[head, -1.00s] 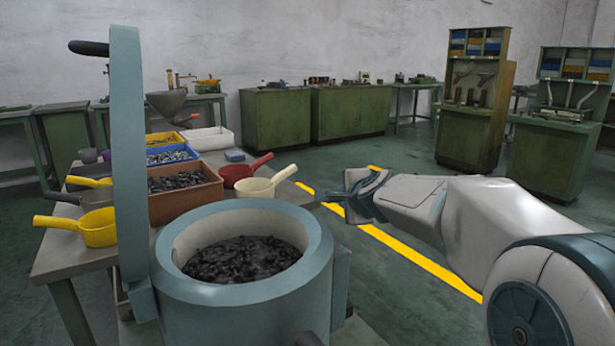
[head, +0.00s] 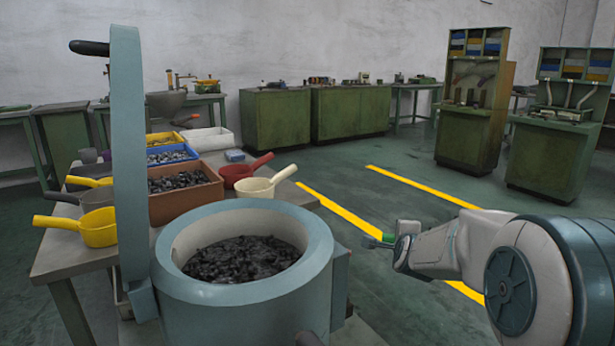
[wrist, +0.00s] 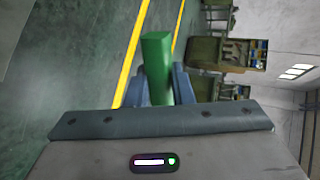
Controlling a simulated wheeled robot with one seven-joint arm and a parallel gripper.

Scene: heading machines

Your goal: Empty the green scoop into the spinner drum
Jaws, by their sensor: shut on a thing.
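The spinner drum (head: 310,262) stands in front of me in the head view, a blue-grey rimmed pot with a pale inner wall. Dark small pieces (head: 240,259) lie inside it. Its round lid (head: 128,150) stands upright at the left. My gripper (head: 388,238) is right of the drum, apart from it, over the floor. It is shut on a green bar, which looks like the handle of the green scoop (head: 371,242). The wrist view shows the bar (wrist: 156,62) between the fingers (wrist: 165,85). The scoop's bowl and anything in it are not seen.
A table (head: 75,262) behind and left of the drum holds bins, a yellow scoop (head: 98,228), a cream scoop (head: 262,188) and a red scoop (head: 238,175). Clear floor with yellow lines (head: 345,214) lies at the right. Green cabinets stand farther back.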

